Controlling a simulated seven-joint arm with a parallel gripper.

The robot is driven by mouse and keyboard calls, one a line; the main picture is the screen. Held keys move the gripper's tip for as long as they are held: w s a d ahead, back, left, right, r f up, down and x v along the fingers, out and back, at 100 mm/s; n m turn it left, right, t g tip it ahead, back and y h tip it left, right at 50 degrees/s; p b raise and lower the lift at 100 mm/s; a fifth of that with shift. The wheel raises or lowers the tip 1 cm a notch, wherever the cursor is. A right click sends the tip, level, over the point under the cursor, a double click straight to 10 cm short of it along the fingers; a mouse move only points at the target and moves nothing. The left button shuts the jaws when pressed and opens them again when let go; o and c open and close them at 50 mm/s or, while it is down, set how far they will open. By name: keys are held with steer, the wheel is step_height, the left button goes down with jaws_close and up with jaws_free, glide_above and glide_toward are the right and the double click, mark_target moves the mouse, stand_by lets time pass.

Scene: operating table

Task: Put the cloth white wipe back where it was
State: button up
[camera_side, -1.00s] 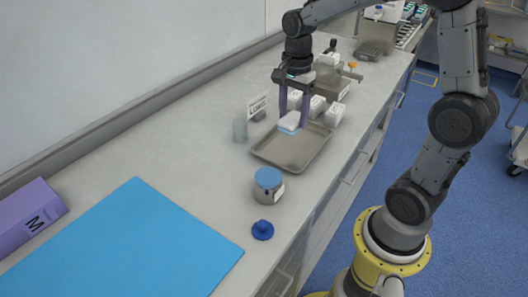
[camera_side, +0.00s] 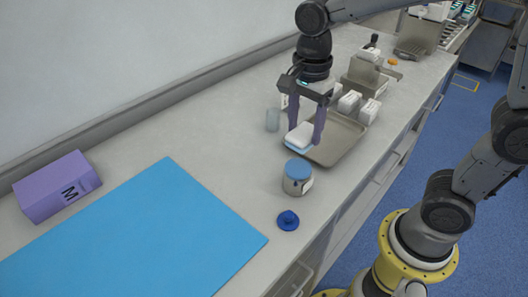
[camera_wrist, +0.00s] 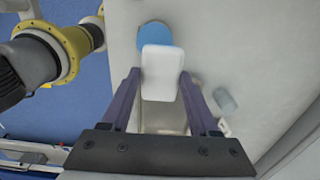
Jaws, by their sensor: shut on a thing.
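The white wipe (camera_side: 301,133) is a folded white pad with a light blue underside. My gripper (camera_side: 305,136) points down with its purple fingers on either side of the wipe and is shut on it. The wipe is above the front-left part of the metal tray (camera_side: 340,145); its exact height is hard to tell. In the wrist view the wipe (camera_wrist: 162,72) lies between the fingers of my gripper (camera_wrist: 160,75). Part of the tray is hidden behind the wipe and fingers.
A jar with a blue lid (camera_side: 298,172) stands just in front of the tray, and its lid (camera_wrist: 154,36) shows beyond the wipe. A blue knob-like item (camera_side: 288,221), a clear cup (camera_side: 273,119), white boxes (camera_side: 369,111), a blue mat (camera_side: 140,235) and a purple box (camera_side: 56,187) share the counter.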

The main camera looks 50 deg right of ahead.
steer(key=w+f, duration=0.2)
steer(key=w, duration=0.1)
steer(key=w+a+f, duration=0.1)
steer(key=w+f, duration=0.3)
steer(key=w, duration=0.1)
steer(key=shift+w+a+f, duration=0.15)
steer(key=shift+w+f, duration=0.15)
steer(key=shift+f, duration=0.05)
steer(key=shift+w+f, duration=0.35)
steer(key=shift+f, duration=0.1)
steer(key=shift+w+a+f, duration=0.1)
steer(key=shift+w+f, duration=0.05)
steer(key=shift+f, duration=0.8)
steer(key=shift+w+f, duration=0.15)
steer(key=shift+f, duration=0.75)
steer(key=shift+f, duration=0.15)
steer(key=o, duration=1.3)
